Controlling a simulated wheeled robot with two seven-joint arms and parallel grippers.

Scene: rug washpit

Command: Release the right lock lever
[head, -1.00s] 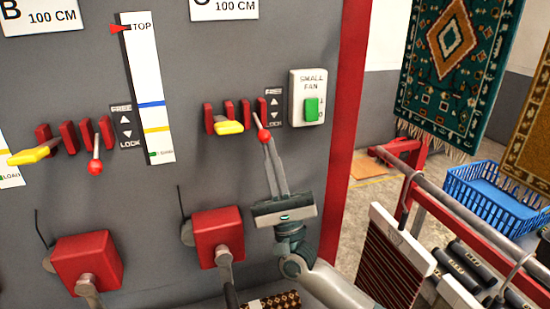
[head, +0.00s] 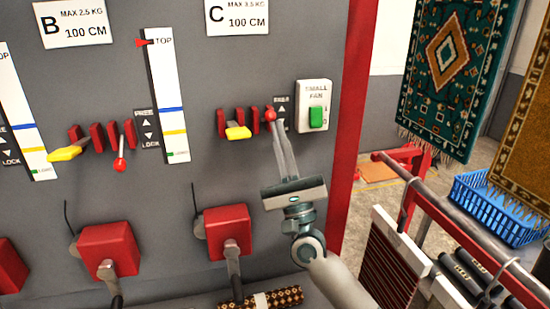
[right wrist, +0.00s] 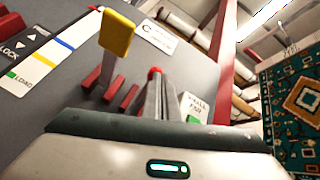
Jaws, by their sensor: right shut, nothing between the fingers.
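The right lock lever shows as a red ball knob (head: 270,115) beside the FREE/LOCK label (head: 281,112) of station C. The knob is about level with the middle of that label. My right gripper (head: 276,128) is shut and empty, its fingertips directly below the knob, touching or nearly so. In the right wrist view the red knob (right wrist: 154,71) sits at the tips of the closed fingers (right wrist: 155,98). The lever's stem is hidden behind the knob and fingers. My left gripper is not in view.
A yellow handle (head: 238,132) sits left of the knob between red brackets. The small fan switch (head: 314,107) is close on the right. Another red-knobbed lever (head: 120,167) hangs down at station B. A red winch box (head: 227,230) is below. A rug rail and blue crate (head: 492,207) stand right.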

